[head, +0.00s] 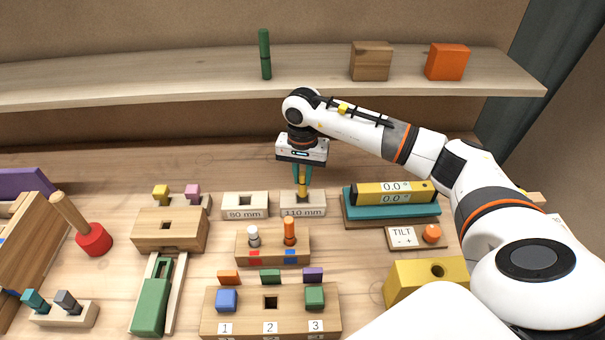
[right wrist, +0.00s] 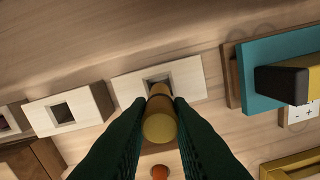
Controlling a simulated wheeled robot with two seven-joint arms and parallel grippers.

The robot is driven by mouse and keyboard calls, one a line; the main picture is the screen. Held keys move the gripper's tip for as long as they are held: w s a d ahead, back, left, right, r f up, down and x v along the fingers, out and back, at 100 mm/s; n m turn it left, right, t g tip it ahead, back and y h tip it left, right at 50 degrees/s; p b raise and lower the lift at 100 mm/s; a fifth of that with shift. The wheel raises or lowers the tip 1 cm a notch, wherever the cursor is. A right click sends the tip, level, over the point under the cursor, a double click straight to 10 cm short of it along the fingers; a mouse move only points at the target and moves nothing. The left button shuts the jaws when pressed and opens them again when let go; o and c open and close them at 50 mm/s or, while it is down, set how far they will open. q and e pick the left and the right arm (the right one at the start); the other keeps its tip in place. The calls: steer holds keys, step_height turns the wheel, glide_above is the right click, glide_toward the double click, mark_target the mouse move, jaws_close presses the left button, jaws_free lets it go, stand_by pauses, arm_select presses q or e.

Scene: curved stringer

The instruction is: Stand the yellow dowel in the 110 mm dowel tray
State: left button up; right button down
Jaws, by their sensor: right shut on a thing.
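The yellow dowel (head: 302,188) is upright in my right gripper (head: 302,174), whose teal fingers are shut on it. The dowel is over the 110 mm dowel tray (head: 314,209), a pale block with a square hole. In the right wrist view the dowel (right wrist: 159,122) shows end-on between the fingers (right wrist: 158,108), and the tray (right wrist: 188,78) lies beyond it. The dowel's lower end is at the hole's near edge in that view; I cannot tell whether it is inside. My left gripper is not in view.
The 80 mm tray (head: 245,204) stands just left. A block with a white and an orange peg (head: 272,246) is in front. A yellow level on a teal block (head: 393,205) is to the right. A shelf (head: 200,80) runs behind.

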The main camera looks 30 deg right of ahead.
mark_target(302, 196)
steer(key=shift+b, duration=0.5)
stand_by(0.7)
steer(key=shift+f+b, duration=2.1)
steer(key=shift+f, duration=0.35)
steer(key=c, duration=1.2)
jaws_free()
steer(key=shift+c, duration=0.2)
steer(key=shift+r, duration=0.1)
step_height(302, 196, up, 12)
steer(key=shift+f+b, duration=0.1)
steer(key=shift+b, duration=0.8)
